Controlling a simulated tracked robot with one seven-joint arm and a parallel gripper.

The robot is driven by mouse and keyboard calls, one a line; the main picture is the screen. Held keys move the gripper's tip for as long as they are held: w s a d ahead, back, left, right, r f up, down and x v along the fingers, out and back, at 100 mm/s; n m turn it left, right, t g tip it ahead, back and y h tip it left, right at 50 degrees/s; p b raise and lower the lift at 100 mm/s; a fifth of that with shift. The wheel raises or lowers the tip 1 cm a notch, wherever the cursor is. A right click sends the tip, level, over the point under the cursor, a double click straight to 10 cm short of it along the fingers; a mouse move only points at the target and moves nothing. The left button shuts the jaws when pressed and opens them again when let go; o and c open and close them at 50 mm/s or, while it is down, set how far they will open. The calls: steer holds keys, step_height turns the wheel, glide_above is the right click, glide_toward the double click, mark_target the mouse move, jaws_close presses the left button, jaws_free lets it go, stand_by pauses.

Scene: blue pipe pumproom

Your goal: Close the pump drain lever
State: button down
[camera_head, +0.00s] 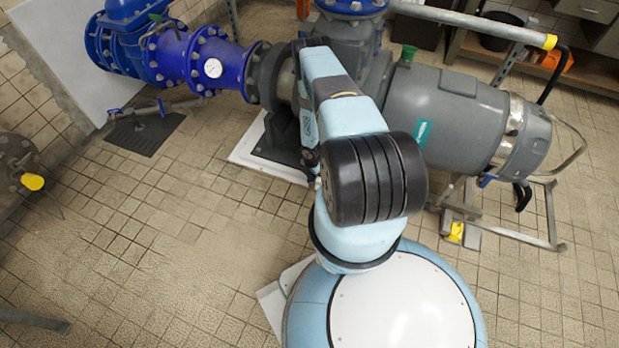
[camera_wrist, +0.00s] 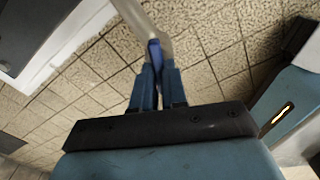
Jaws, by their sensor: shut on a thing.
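In the wrist view my gripper (camera_wrist: 156,68) has its two blue fingers closed around a small blue lever handle (camera_wrist: 154,48). A pale metal pipe (camera_wrist: 133,14) runs from the handle toward the top edge. The finger ends hide part of the handle. In the head view my arm reaches toward the grey pump (camera_head: 450,110), and the arm hides my gripper and the held lever. I cannot tell from these frames whether the lever stands open or closed.
Blue pipework (camera_head: 190,58) with a gauge joins the pump at the left. A metal frame (camera_head: 548,215) stands at the right below the motor. A white plinth edge (camera_wrist: 78,40) lies left of my gripper in the wrist view. Tiled floor (camera_head: 150,240) at the left is clear.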

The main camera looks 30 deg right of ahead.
steer(key=m, duration=0.3)
steer(key=shift+d+r, duration=0.1)
steer(key=shift+d, duration=0.3)
steer(key=m, duration=0.3)
steer(key=shift+m, duration=0.3)
steer(key=m, duration=0.3)
steer(key=shift+s+m, duration=0.1)
steer(key=shift+m, duration=1.8)
steer(key=c, duration=1.2)
jaws_free()
steer(key=shift+a, duration=0.15)
steer(key=shift+o, duration=0.2)
